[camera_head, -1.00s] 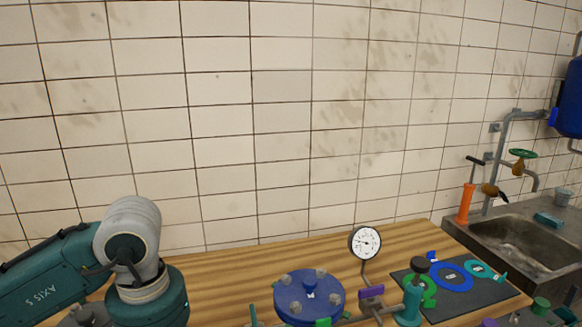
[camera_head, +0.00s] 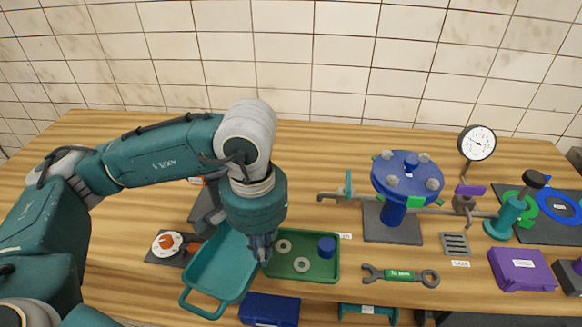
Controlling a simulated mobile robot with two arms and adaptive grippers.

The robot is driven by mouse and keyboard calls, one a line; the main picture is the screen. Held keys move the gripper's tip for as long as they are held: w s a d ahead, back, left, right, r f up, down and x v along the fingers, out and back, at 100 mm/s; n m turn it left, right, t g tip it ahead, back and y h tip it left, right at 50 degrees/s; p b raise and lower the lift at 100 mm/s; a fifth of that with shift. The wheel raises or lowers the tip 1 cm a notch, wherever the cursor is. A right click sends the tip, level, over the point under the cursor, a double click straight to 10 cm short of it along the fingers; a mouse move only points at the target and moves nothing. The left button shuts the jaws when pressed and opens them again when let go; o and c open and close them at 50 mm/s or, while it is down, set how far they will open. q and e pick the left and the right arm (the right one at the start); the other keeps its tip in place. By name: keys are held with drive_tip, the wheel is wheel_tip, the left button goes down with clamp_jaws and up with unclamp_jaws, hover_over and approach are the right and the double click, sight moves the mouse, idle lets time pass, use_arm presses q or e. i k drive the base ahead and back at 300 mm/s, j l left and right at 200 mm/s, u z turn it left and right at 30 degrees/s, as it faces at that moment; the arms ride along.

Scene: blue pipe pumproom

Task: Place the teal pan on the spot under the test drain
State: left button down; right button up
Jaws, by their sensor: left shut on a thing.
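The teal pan (camera_head: 214,272) is a shallow open tray with a loop handle at its lower left, in front of my left arm. My left gripper (camera_head: 262,251) points down at the pan's right side and is shut on its rim; the wrist hides part of the pan's far end. I cannot tell whether the pan touches the table. A pipe with a teal lever (camera_head: 348,186) runs left from the blue flanged valve (camera_head: 406,178), and its open end (camera_head: 322,198) looks like the test drain. A small label (camera_head: 345,236) lies below it. My right gripper is out of view.
A green tray (camera_head: 333,276) with two washers and a blue cylinder lies just right of the pan. A wrench (camera_head: 400,275), a grille (camera_head: 455,244) and a purple box (camera_head: 522,269) lie farther right. The back table is clear.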

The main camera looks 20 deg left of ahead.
sight(302, 206)
drive_tip(key=k+z, duration=0.4)
drive_tip(key=k+l+z, duration=0.1)
drive_tip(key=z, duration=0.3)
drive_tip(key=i+j+z, duration=0.2)
drive_tip(key=j, duration=0.6)
drive_tip(key=j+z, duration=0.15)
drive_tip(key=j, duration=0.65)
